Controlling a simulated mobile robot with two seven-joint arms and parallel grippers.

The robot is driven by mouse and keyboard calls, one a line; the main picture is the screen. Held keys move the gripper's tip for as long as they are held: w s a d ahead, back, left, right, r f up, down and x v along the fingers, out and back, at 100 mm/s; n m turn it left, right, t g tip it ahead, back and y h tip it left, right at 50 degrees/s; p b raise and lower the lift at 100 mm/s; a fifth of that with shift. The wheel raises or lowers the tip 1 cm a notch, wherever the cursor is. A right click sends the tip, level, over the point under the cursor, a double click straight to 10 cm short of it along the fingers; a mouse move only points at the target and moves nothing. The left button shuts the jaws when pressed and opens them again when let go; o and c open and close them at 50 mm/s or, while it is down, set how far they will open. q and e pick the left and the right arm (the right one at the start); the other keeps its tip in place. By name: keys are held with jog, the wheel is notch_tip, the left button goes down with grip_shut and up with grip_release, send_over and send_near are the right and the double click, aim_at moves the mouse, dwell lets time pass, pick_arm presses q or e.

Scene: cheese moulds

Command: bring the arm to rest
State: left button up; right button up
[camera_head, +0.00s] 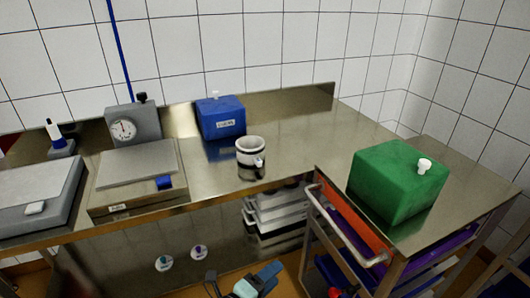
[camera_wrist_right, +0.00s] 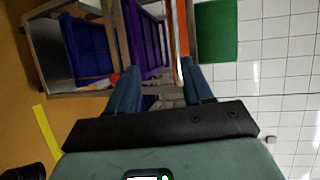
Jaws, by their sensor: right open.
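My right gripper (camera_head: 264,276) shows at the bottom edge of the head view, in front of the steel counter and below its top. In the right wrist view its two blue fingers (camera_wrist_right: 160,84) stand well apart with nothing between them, so it is open and empty. Its palm is a dark bar on a teal body. The gripper touches nothing that I can see. My left gripper is not in view.
A green block (camera_head: 398,180) sits on a trolley at right, with an orange panel (camera_head: 350,222) and purple trays (camera_wrist_right: 146,40).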

jog(key=w+d+f+n+y, duration=0.25)
jog(key=d+f+n, duration=0.2)
jog(key=f, duration=0.45)
jog(key=w+d+f+n+y, duration=0.25)
jog(key=f+n, duration=0.35)
jog(key=f, duration=0.3)
jog(key=s+d+f+n+g+y, duration=0.4)
jog(key=s+f, duration=0.3)
jog(key=f, duration=0.4)
jog(key=s+d+f+n+g+y, duration=0.1)
jog(key=s+f+n+g+y, duration=0.3)
jog(key=s, duration=0.8)
jog(key=s+f+n+g+y, duration=0.1)
jog(key=s+f+n+g, duration=0.4)
jog(key=s, duration=0.7)
pick_arm(q)
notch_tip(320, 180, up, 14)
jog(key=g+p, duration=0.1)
jog(key=p, duration=1.3)
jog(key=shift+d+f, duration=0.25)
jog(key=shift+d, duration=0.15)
pick_arm(e)
notch_tip(320, 180, up, 13)
jog(key=shift+s+a, duration=0.25)
jog(key=shift+s, duration=0.1)
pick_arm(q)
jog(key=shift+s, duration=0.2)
pick_arm(e)
jog(key=shift+s+m, duration=0.1)
jog(key=shift+m, duration=0.15)
